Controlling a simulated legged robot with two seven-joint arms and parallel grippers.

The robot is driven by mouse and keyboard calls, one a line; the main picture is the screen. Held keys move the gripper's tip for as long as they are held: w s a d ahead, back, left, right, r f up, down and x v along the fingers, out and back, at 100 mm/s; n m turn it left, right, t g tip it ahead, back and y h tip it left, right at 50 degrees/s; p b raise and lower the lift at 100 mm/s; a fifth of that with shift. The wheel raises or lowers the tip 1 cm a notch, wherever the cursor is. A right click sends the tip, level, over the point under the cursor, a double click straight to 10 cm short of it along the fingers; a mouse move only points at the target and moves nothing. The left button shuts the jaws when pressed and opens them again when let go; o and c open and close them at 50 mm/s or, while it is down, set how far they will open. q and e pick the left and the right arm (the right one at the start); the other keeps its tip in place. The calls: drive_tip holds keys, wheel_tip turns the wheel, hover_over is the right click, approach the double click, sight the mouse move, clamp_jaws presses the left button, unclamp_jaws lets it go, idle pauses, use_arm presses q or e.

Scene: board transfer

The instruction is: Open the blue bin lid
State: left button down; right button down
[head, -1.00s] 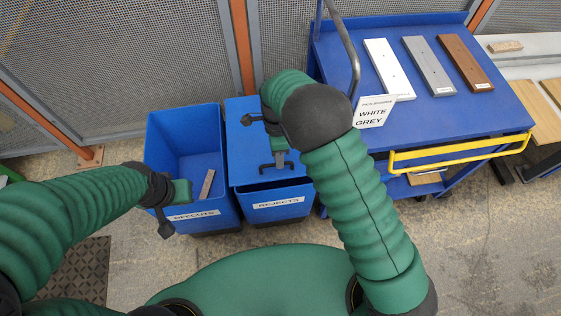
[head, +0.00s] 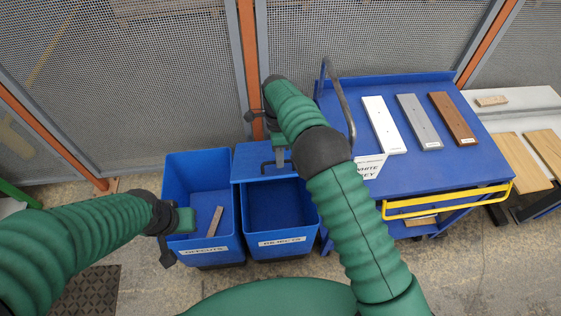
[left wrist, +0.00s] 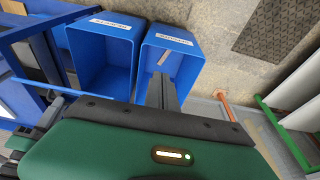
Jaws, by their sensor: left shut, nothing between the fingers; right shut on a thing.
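The blue lid (head: 250,158) of the bin labelled REJECTS (head: 282,239) is at the back of the bin, and the bin's front part lies open, its inside visible. My right gripper (head: 280,162) is shut on the lid's dark handle (head: 266,166). My right forearm and wrist hide part of the lid's right side. My left gripper (head: 184,220) is by the front of the OFFCUTS bin (head: 198,158); in the left wrist view its shut, empty fingers (left wrist: 163,82) point at that bin. The REJECTS bin also shows in the left wrist view (left wrist: 103,35).
A small wooden piece (head: 215,221) lies in the OFFCUTS bin. A blue cart (head: 355,95) with white, grey and brown boards stands at right, with an upright metal rail (head: 338,100) beside my right arm. A mesh fence (head: 120,70) stands behind the bins.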

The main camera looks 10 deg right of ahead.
use_arm(q)
drive_tip(key=shift+f, duration=0.1)
use_arm(e)
drive_tip(key=shift+w+f, duration=0.2)
drive_tip(key=shift+w, duration=0.1)
drive_tip(key=shift+d, duration=0.1)
use_arm(q)
drive_tip(key=n+t+h, duration=0.1)
drive_tip(key=n+t, duration=0.9)
drive_tip(key=n, duration=2.3)
approach(270, 177)
drive_tip(key=d, duration=0.1)
drive_tip(key=r+n, duration=0.2)
drive_tip(key=n, duration=0.1)
drive_tip(key=shift+y, duration=0.4)
drive_tip(key=x, duration=1)
drive_tip(key=shift+a+f, duration=0.1)
drive_tip(key=shift+a, duration=0.15)
